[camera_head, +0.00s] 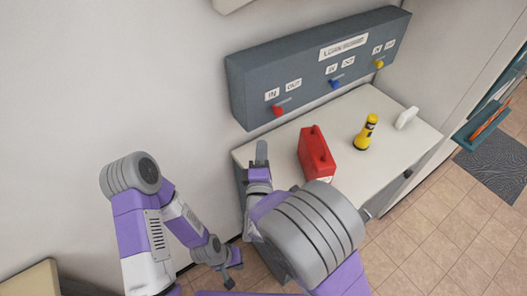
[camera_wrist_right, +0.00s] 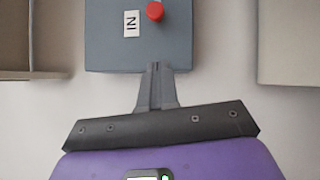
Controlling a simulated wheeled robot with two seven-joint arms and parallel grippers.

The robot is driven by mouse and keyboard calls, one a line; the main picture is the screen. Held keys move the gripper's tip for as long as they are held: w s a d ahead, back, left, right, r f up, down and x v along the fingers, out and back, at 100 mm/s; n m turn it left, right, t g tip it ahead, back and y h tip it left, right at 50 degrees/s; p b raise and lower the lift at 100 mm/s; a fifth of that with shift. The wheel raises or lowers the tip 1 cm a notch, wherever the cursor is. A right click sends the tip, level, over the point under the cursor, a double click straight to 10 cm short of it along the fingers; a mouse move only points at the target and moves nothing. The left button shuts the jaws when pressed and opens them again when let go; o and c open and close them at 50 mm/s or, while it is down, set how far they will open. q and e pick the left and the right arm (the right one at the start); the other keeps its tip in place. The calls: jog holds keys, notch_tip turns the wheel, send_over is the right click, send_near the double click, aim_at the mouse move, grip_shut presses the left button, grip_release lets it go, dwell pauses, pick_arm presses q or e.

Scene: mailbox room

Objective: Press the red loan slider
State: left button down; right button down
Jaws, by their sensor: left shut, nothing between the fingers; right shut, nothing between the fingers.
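The red loan slider (camera_head: 278,110) is a small red knob at the left end of the grey loan board on the wall. "IN" and "OUT" labels sit above it. In the right wrist view the red slider (camera_wrist_right: 155,12) shows beside the "IN" label (camera_wrist_right: 131,23). My right gripper (camera_head: 261,150) is shut and empty, below and to the left of the slider, apart from it. In the right wrist view its closed fingertips (camera_wrist_right: 154,66) overlap the board's edge, short of the knob. My left gripper (camera_head: 232,275) is shut and low, near the floor beside the cabinet.
The grey board (camera_head: 250,92) also carries a blue slider (camera_head: 335,84) and a yellow slider (camera_head: 379,64). A red can (camera_head: 315,153), a yellow flashlight (camera_head: 366,133) and a white object (camera_head: 406,118) stand on the cabinet top (camera_head: 346,113) below. The wall left of the board is clear.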

send_near(273, 109)
jog(key=w+a, duration=0.1)
jog(key=a, duration=0.2)
pick_arm(q)
jog(key=shift+r, duration=0.15)
pick_arm(e)
jog(key=w+d, duration=0.3)
jog(key=shift+w+r, duration=0.1)
jog(key=shift+w, duration=0.05)
